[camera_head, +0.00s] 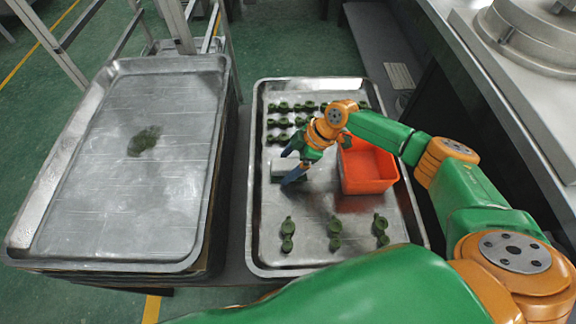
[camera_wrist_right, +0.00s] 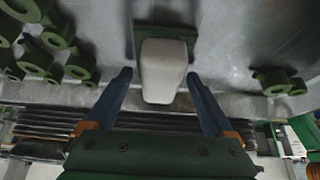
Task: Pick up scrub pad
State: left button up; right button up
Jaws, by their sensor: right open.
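The scrub pad is a pale grey-white block (camera_head: 284,169) on the right metal tray, left of the orange bin. In the right wrist view the white block (camera_wrist_right: 163,70) has a green layer (camera_wrist_right: 165,38) showing at its far end. My right gripper (camera_head: 289,167) is open, with its dark blue fingers on either side of the pad. In the right wrist view, gaps show between the pad and both fingers (camera_wrist_right: 158,76). My left gripper is out of view.
The right tray (camera_head: 257,215) holds an orange bin (camera_head: 366,168) and several green wax parts (camera_head: 288,234). The left tray (camera_head: 110,215) is mostly bare, with a dark green patch (camera_head: 144,140). A grey machine table (camera_head: 500,80) stands at the right.

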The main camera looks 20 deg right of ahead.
aim_at(279, 166)
jog(key=c, duration=1.1)
jog(key=shift+o, duration=0.2)
jog(key=shift+r, duration=0.1)
jog(key=shift+r, duration=0.25)
jog(key=r, duration=0.3)
jog(key=shift+s+a+r+p, duration=0.2)
jog(key=shift+s+r+p, duration=0.1)
jog(key=s+a+r+p, duration=0.1)
jog(key=s+a+r, duration=0.6)
jog(key=s, duration=0.3)
jog(key=shift+s+a+r, duration=0.4)
jog(key=shift+r, duration=0.5)
